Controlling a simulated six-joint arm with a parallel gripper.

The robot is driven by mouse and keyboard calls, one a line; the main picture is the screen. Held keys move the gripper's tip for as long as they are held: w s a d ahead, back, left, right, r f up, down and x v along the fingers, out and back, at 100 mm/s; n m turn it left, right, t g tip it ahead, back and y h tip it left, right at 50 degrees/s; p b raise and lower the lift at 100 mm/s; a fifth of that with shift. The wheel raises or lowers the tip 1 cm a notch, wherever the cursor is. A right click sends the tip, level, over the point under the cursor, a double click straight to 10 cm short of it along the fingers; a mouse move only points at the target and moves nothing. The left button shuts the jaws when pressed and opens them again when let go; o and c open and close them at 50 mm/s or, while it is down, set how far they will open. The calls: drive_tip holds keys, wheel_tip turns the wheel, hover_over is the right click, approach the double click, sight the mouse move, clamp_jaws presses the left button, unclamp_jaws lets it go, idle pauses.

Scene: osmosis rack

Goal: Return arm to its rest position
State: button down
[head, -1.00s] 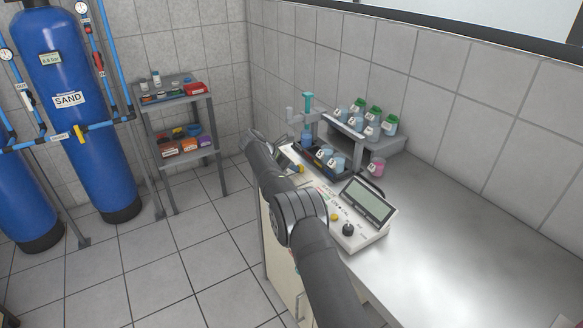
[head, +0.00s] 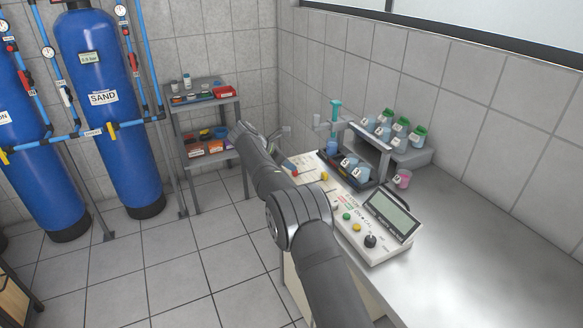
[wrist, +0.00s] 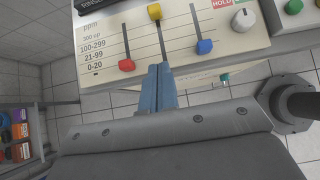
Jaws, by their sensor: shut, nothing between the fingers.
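My arm reaches from the bottom of the head view over the left side of the control console (head: 372,247); its gripper is not clearly visible there. In the wrist view, my gripper (wrist: 158,72) has its two blue-grey fingers together and empty. The fingertips lie over the lower edge of a slider panel (wrist: 100,20) marked with ppm ranges. The panel carries a red slider (wrist: 127,65), a yellow slider (wrist: 154,11) higher up and a blue slider (wrist: 204,46). The tips appear just below the yellow slider's slot; I cannot tell whether they touch the panel.
The steel bench (head: 480,235) is clear at the right. Several sample bottles stand on a grey rack (head: 408,158) and in a dark tray (head: 338,170) behind the console. Blue tanks (head: 108,120) and a shelf (head: 208,98) stand left, with open floor between.

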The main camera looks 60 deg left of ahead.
drive_tip(key=shift+f, duration=0.1)
drive_tip(key=x, duration=0.8)
drive_tip(key=shift+w+f, duration=0.1)
drive_tip(key=shift+w, duration=0.05)
drive_tip(key=shift+s+f, duration=0.35)
drive_tip(key=shift+f, duration=0.4)
drive_tip(key=shift+s+r, duration=0.1)
drive_tip(key=shift+s, duration=0.75)
drive_tip(key=shift+s+r, duration=0.15)
drive_tip(key=shift+s, duration=0.7)
